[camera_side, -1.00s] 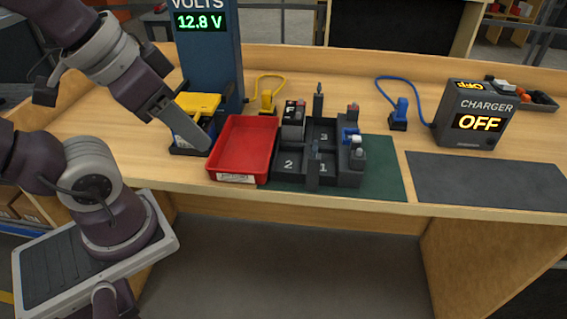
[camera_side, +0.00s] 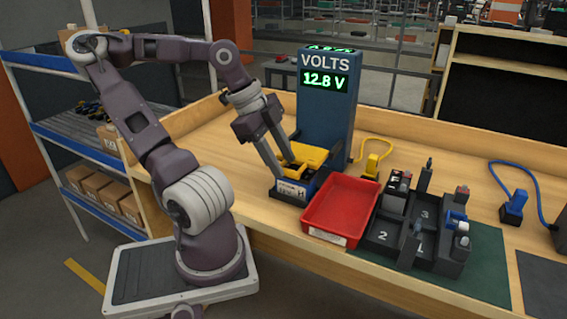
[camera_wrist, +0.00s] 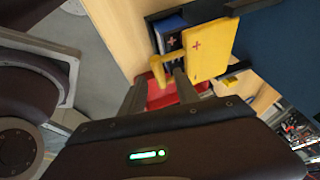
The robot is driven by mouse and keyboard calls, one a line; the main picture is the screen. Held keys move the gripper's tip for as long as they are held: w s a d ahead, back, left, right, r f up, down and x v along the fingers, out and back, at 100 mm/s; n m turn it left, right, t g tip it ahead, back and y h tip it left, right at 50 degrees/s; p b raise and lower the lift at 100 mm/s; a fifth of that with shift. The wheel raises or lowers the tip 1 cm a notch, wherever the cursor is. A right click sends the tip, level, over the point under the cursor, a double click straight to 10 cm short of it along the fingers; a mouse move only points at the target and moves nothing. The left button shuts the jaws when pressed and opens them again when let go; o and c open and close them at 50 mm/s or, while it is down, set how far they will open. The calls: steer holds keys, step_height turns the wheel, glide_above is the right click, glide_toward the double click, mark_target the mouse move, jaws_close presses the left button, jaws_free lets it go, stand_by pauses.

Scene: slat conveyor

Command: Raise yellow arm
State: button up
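The yellow arm (camera_side: 312,156) is a flat yellow plate lying over a blue and white battery (camera_side: 300,188) in a dark holder at the foot of the voltmeter post. In the wrist view the yellow arm (camera_wrist: 208,50) shows a red plus mark and a bent handle (camera_wrist: 157,68) at its left. My gripper (camera_side: 285,169) is at the arm's left end, pointing down. Its fingers are apart, and in the wrist view the handle shows at the gap between the fingertips (camera_wrist: 160,80). Whether they touch it cannot be told.
A blue voltmeter post (camera_side: 325,122) reading 12.8 V stands right behind the arm. A red tray (camera_side: 341,207) is close in front at right, beside a black compartment block (camera_side: 410,235).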

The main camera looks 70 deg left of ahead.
steer(key=shift+w+d+f, duration=0.15)
steer(key=shift+w+f, duration=0.15)
steer(key=shift+f, duration=0.35)
jaws_close()
stand_by(1.0)
